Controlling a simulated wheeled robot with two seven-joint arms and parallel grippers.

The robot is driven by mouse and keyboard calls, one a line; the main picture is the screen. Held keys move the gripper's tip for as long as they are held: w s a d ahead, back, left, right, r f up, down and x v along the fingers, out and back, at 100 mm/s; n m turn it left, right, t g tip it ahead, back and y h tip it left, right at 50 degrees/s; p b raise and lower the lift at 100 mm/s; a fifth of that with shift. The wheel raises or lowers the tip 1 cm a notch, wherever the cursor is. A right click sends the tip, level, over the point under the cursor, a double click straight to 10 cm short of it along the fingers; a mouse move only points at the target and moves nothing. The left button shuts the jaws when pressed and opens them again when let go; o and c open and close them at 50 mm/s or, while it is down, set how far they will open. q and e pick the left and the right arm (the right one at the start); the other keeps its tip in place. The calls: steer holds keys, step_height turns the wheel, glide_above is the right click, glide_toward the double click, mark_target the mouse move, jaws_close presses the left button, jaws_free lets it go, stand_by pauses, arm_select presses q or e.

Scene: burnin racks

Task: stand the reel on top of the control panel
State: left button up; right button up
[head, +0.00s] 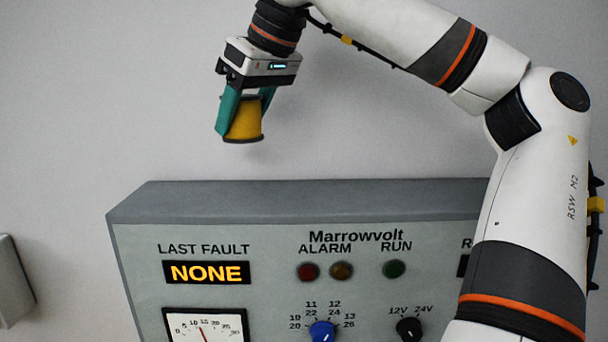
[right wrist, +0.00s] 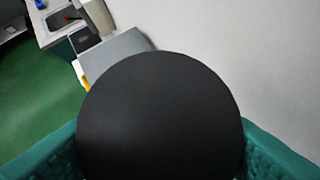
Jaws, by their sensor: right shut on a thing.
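The reel (head: 244,121) has a yellow body and a dark bottom rim. My right gripper (head: 242,118) is shut on it, with teal fingers on either side, and holds it upright in the air above the control panel. In the right wrist view the reel's black round end (right wrist: 160,115) fills the middle, between the teal fingers. The control panel (head: 300,203) is a grey box with a bare, flat top. A clear gap shows between the reel and the panel top. My left gripper is not in view.
The panel front carries a display reading NONE (head: 206,273), a dial gauge (head: 205,326), lamps and knobs. A plain grey wall (head: 90,90) stands behind. A grey box (head: 13,282) is at the left edge. My right arm covers the panel's right part.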

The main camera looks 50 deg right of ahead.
step_height(320, 180, down, 9)
steer(key=shift+r+p, duration=0.15)
steer(key=shift+p, duration=0.4)
steer(key=shift+d, duration=0.1)
steer(key=o, duration=1.2)
steer(key=b+v, duration=0.2)
steer(key=v, duration=1)
